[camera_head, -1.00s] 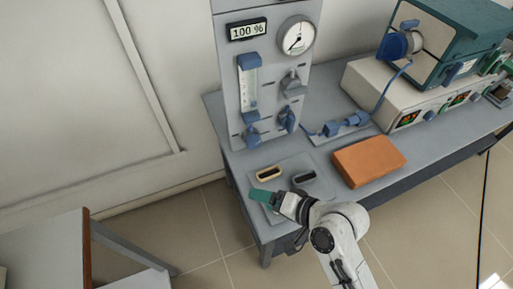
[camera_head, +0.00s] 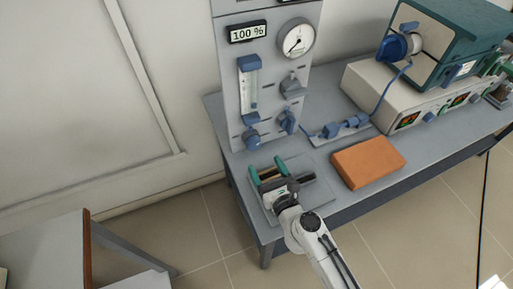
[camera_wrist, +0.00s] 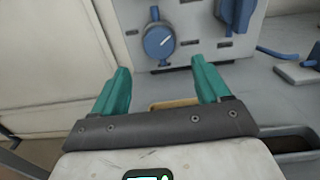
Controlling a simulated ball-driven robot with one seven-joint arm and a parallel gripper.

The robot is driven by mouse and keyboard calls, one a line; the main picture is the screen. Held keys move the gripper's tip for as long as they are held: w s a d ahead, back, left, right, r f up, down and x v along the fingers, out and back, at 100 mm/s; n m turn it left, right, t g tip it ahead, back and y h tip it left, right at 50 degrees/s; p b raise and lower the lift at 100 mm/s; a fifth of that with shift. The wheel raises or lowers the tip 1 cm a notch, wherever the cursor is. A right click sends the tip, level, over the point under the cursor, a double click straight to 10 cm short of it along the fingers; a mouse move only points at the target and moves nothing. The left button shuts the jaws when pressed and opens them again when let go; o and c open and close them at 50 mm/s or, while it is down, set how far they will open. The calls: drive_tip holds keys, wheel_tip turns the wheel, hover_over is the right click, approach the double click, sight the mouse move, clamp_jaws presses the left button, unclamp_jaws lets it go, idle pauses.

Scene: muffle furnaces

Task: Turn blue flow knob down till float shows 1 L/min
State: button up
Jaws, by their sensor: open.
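The grey gas panel (camera_head: 228,95) stands on the bench. A clear flowmeter tube (camera_head: 250,90) with blue end caps is on its left side; the float's reading is too small to make out. The blue flow knob (camera_head: 251,138) sits below the tube. It shows in the wrist view (camera_wrist: 159,42) as a round dial with a white pointer mark. My gripper (camera_head: 267,169) is open and empty, in front of and below the knob. Its two teal fingers (camera_wrist: 160,75) are spread wide and point toward the panel, apart from the knob.
A second blue handle (camera_head: 287,121) is right of the knob. A display reading 100 % (camera_head: 248,32) and a round gauge (camera_head: 296,38) are above. A tray (camera_head: 322,190) lies under my gripper. An orange block (camera_head: 368,162) and a teal furnace (camera_head: 465,35) are to the right.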

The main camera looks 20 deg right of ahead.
sight(255, 147)
drive_tip(key=w, duration=0.7)
drive_tip(key=shift+w, duration=0.35)
